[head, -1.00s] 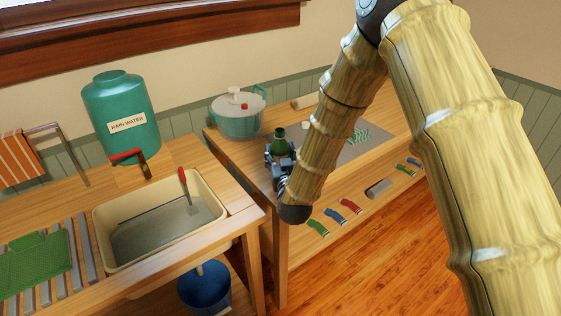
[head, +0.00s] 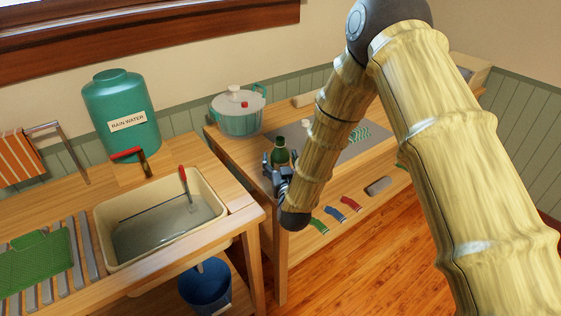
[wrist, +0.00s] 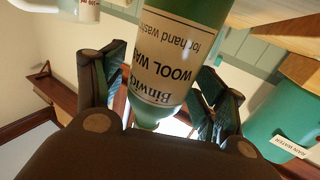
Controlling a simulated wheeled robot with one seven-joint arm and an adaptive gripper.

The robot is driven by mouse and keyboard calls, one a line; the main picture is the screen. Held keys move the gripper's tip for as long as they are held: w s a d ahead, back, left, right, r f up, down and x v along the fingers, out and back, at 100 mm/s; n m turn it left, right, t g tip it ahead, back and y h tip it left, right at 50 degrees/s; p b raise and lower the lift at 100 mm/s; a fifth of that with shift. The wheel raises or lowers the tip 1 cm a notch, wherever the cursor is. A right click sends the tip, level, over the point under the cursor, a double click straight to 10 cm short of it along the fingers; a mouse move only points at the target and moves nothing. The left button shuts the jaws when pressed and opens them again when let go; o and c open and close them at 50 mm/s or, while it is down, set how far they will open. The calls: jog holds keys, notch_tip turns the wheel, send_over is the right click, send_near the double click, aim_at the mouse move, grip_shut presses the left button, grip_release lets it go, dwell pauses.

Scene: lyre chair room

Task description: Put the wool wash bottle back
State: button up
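The wool wash bottle (head: 279,156) is dark green with a cream label, at the left front of the wooden bench (head: 226,144). My gripper (head: 277,172) is at the bottle, with its fingers on either side. In the wrist view the bottle (wrist: 165,55) shows upside down, its label reading "WOOL WA…", between the two dark fingers of my gripper (wrist: 155,95). The gripper is shut on it. The bottle's base is outside the wrist view, and my gripper covers its lower part in the head view. I cannot tell whether it touches the bench top.
A teal pot (head: 238,112) stands behind the bottle. A grey mat (head: 345,143) lies to the right, partly behind my arm. Rolled coloured cloths (head: 343,204) lie on the lower shelf. A basin (head: 105,228), a rain water tank (head: 122,112) and a blue bucket (head: 205,287) are left.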

jog(key=shift+s+r, duration=0.1)
jog(key=shift+r, duration=0.1)
jog(key=s+d+b, duration=0.1)
jog(key=s+b, duration=0.1)
jog(key=s, duration=0.9)
jog(key=shift+s+d, duration=0.35)
jog(key=shift+d, duration=0.05)
jog(key=s+d+f+g, duration=0.3)
jog(key=s+f, duration=0.1)
jog(key=f, duration=0.4)
jog(key=s+d+f+g+h, duration=0.1)
jog(key=s+d+f+g, duration=0.1)
jog(key=s+d+f, duration=0.35)
jog(key=s+d+f+g, duration=0.1)
jog(key=s+f+g, duration=0.2)
jog(key=f, duration=0.6)
jog(key=s+d+f+g, duration=0.3)
jog(key=s+f, duration=0.1)
jog(key=s, duration=0.5)
jog(key=s+d+f+m+g+h, duration=0.1)
jog(key=s+d+f+g, duration=0.2)
jog(key=s, duration=0.6)
jog(key=s+d+f+m+g, duration=0.1)
jog(key=s+d+f+g, duration=0.2)
jog(key=s, duration=0.6)
notch_tip(320, 180, down, 2)
jog(key=shift+d+f+g+h, duration=0.1)
jog(key=shift+d+g+h, duration=0.25)
jog(key=shift+d, duration=0.75)
